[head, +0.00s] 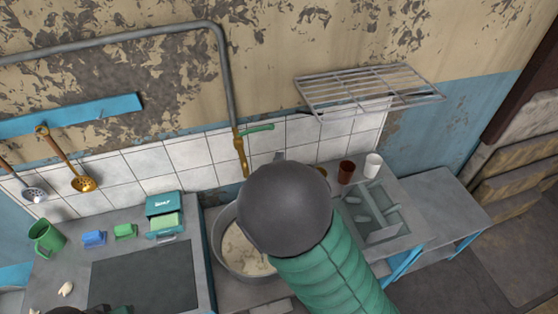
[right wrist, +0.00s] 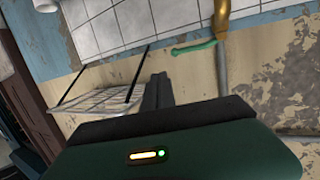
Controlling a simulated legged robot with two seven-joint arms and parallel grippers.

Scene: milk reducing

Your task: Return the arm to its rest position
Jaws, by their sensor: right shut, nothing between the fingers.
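My right arm, with a green ribbed sleeve (head: 335,275) and a dark round joint (head: 284,208), rises from the bottom of the head view. It covers part of a large metal pot (head: 218,235) with pale contents. In the right wrist view, my right gripper (right wrist: 156,90) shows as dark fingers close together, with nothing between them. The wall rack (right wrist: 95,100) and the pipe with a green-handled tap (right wrist: 193,47) lie beyond it. The fingers are hidden in the head view.
A wire rack (head: 368,88) and a pipe (head: 228,80) with a green tap handle (head: 258,128) are on the wall. A green mug (head: 46,238), sponges (head: 94,239) and a green box (head: 163,204) stand at left. A brown cup (head: 345,172) and a white cup (head: 373,166) stand right.

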